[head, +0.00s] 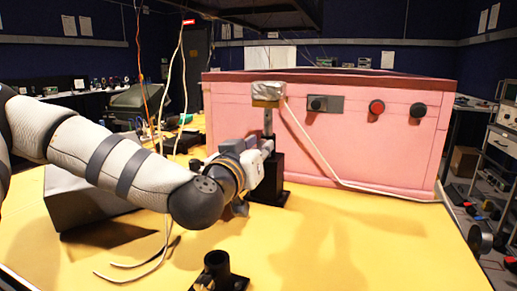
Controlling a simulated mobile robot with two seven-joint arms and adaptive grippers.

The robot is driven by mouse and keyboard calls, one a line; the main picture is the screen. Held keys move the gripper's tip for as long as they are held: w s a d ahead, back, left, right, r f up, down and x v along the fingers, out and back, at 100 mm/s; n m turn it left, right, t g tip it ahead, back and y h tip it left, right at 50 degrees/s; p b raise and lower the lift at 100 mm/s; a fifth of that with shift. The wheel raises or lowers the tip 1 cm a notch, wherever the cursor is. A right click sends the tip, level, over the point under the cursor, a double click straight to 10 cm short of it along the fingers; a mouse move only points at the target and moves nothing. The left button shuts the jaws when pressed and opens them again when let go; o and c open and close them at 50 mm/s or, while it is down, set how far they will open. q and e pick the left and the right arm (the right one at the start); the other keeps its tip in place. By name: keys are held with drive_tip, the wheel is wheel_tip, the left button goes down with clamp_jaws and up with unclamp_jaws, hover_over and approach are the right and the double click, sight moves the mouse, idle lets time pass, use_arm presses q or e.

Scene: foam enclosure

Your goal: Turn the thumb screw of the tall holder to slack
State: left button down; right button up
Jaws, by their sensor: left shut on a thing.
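The tall holder (270,185) is a black upright block on a black foot, standing on the yellow table in front of the pink foam enclosure. A grey metal post (267,122) rises from it and carries a foil-wrapped head (268,91) with a pale cable. My left gripper (264,149) reaches in from the left and is shut at the upper part of the tall holder, on its thumb screw. The screw itself is hidden behind the fingers, so I cannot see its turn. My right gripper is not in view.
A short black holder (217,264) stands near the table's front edge. The pink enclosure (360,148) with knobs and a red button is close behind the tall holder. Loose cables (150,262) lie under my left arm. The yellow table (370,240) is clear at right.

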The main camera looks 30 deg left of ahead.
use_arm(q)
drive_tip(key=shift+r+n, duration=0.1)
drive_tip(key=shift+n, duration=0.2)
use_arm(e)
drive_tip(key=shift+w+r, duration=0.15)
use_arm(q)
drive_tip(key=shift+r+n+p, duration=0.25)
drive_tip(key=shift+n+p, duration=0.55)
drive_tip(key=shift+n, duration=0.5)
drive_tip(key=n+p, duration=0.1)
drive_tip(key=n, duration=0.2)
drive_tip(key=shift+f+n, duration=0.1)
drive_tip(key=shift+n, duration=0.2)
drive_tip(key=shift+f+n, duration=0.1)
drive_tip(key=shift+n, duration=0.9)
drive_tip(key=n, duration=0.3)
drive_tip(key=shift+f+n, duration=0.1)
drive_tip(key=shift+n, duration=0.2)
drive_tip(key=n, duration=0.4)
drive_tip(key=shift+a, duration=0.1)
drive_tip(key=shift+n, duration=1.3)
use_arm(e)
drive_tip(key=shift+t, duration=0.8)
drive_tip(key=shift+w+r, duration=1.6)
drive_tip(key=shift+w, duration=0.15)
use_arm(q)
drive_tip(key=shift+n, duration=0.3)
